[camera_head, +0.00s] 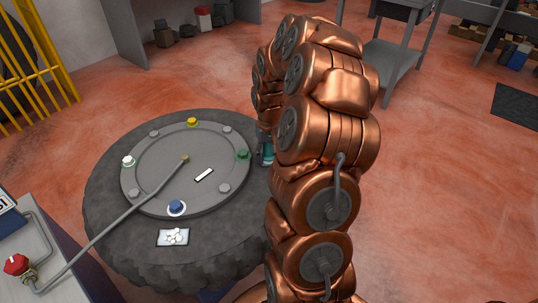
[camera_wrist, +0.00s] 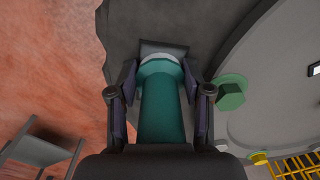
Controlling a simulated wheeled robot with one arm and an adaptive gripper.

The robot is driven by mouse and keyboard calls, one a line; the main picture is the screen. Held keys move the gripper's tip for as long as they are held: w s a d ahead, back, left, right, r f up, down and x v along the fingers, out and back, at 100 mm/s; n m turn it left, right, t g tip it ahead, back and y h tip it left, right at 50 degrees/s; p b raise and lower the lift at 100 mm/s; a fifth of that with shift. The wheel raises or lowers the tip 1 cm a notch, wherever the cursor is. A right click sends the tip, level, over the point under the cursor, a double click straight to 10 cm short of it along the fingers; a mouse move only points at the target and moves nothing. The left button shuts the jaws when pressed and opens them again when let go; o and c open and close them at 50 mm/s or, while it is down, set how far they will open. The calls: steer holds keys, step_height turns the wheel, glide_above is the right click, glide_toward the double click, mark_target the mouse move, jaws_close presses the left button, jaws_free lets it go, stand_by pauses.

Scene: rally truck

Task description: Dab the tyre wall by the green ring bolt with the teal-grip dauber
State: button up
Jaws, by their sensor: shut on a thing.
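My gripper (camera_wrist: 160,78) is shut on the teal-grip dauber (camera_wrist: 163,112), one finger on each side of its grip. The dauber points away from the wrist, with a pale collar at its far end and a grey piece beyond it. That end is over the dark tyre wall (camera_wrist: 125,38); I cannot tell whether it touches. The green ring bolt (camera_wrist: 230,92) is just right of the dauber in the wrist view. In the head view the green ring bolt (camera_head: 243,155) is on the hub's right edge, beside a teal bit of the dauber (camera_head: 267,153). My arm hides the gripper there.
The tyre (camera_head: 110,235) lies flat, with yellow, white and blue ring bolts on its hub (camera_head: 150,195). A grey rod (camera_head: 125,217) crosses from the cabinet at left. A white card (camera_head: 173,238) lies on the tyre's front. Open red floor is at right.

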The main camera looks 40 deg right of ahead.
steer(key=shift+a+f, duration=0.1)
steer(key=shift+s+a, duration=0.5)
steer(key=shift+s, duration=0.2)
steer(key=shift+w+d, duration=0.1)
steer(key=shift+w+d, duration=0.5)
steer(key=shift+w, duration=0.15)
steer(key=shift+s+a, duration=0.1)
steer(key=shift+s, duration=0.05)
stand_by(0.3)
steer(key=shift+s+a, duration=0.5)
steer(key=shift+s, duration=0.1)
steer(key=shift+w, duration=0.1)
steer(key=shift+d, duration=0.15)
